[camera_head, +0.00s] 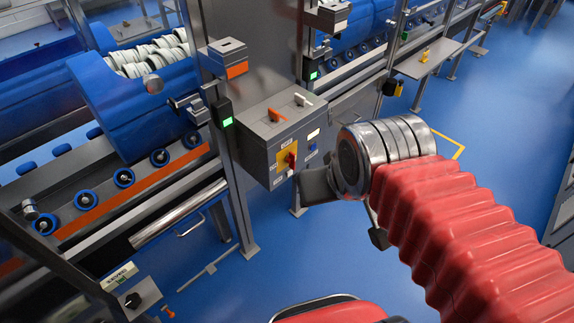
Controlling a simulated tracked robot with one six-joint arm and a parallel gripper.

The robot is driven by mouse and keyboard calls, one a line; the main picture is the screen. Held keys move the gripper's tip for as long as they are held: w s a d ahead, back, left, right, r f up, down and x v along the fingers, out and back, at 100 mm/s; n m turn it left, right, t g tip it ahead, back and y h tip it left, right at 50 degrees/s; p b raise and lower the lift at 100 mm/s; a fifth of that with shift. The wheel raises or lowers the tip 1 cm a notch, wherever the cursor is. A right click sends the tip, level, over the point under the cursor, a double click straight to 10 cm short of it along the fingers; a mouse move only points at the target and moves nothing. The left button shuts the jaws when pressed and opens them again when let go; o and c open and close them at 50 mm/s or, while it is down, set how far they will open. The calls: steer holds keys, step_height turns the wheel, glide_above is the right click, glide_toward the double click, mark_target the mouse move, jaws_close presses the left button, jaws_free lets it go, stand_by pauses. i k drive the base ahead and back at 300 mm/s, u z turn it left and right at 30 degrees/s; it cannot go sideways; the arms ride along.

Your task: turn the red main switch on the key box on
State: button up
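The grey key box (262,150) is mounted on a machine post near the middle of the picture. Its red main switch (291,159) sits on a yellow plate (281,163) on the front face. The switch's exact angle is too small to read. My gripper (316,186) is at the end of my red-sleeved arm, close to the lower right part of the box front. The wrist hides part of it, and its finger opening does not show. I cannot tell whether it touches the box.
An orange key (275,115) and a white key (301,100) are on top of the box. A control panel (130,298) is at the lower left. Blue floor (250,275) is open below the box.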

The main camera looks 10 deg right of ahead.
mark_target(289, 159)
steer(key=u, duration=0.8)
steer(key=i, duration=1)
